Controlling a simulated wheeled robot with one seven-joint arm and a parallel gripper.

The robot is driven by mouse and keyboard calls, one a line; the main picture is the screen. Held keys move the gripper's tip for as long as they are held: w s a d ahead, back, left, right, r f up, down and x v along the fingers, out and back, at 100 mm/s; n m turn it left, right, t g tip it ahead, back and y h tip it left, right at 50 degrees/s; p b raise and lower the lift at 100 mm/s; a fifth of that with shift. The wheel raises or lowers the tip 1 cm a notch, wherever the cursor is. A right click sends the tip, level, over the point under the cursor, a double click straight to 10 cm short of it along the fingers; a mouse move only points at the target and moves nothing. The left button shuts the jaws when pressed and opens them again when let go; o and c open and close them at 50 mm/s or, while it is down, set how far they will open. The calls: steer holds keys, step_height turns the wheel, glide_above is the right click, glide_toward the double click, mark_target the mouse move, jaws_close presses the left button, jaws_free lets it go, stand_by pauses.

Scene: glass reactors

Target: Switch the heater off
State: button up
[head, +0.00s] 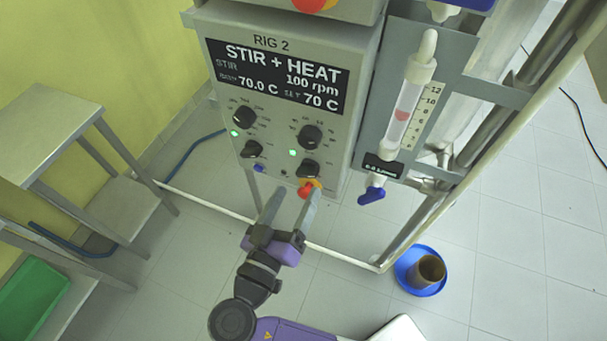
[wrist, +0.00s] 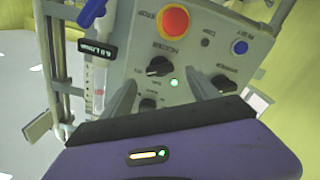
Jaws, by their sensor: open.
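The control box (head: 225,62) labelled RIG 2 shows STIR + HEAT, 100 rpm, 70.0 C and set 70 C. Its lower right switch knob (head: 307,168) and lower left switch knob (head: 251,149) each have a lit green lamp (head: 292,153) nearby; their labels are too small to read. My gripper (head: 294,194) is open and empty, below the panel front, pointing up at it. In the wrist view the panel appears upside down; the lower right knob (wrist: 158,66) lies just beyond and between my fingertips (wrist: 160,82), apparently apart from them.
A red stop button (head: 306,188) sits close to my right finger. A blue button (head: 259,167) is lower left on the panel. A flow meter with a blue valve (head: 371,195) hangs at right. A blue dish (head: 407,281) with a brown cup stands on the floor.

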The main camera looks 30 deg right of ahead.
mark_target(305, 177)
steer(key=shift+p+x, duration=0.5)
steer(key=shift+x, duration=2.2)
steer(key=c, duration=1.4)
steer(key=shift+o, duration=0.2)
steer(key=shift+n, duration=0.4)
steer(key=n+p, duration=0.3)
steer(key=n, duration=0.2)
steer(key=shift+r+n, duration=0.15)
steer(key=shift+n, duration=0.25)
steer(key=n+p, duration=0.2)
steer(key=n, duration=0.3)
steer(key=shift+p, duration=0.4)
steer(key=shift+f+n, duration=0.2)
steer(key=shift+n, duration=0.1)
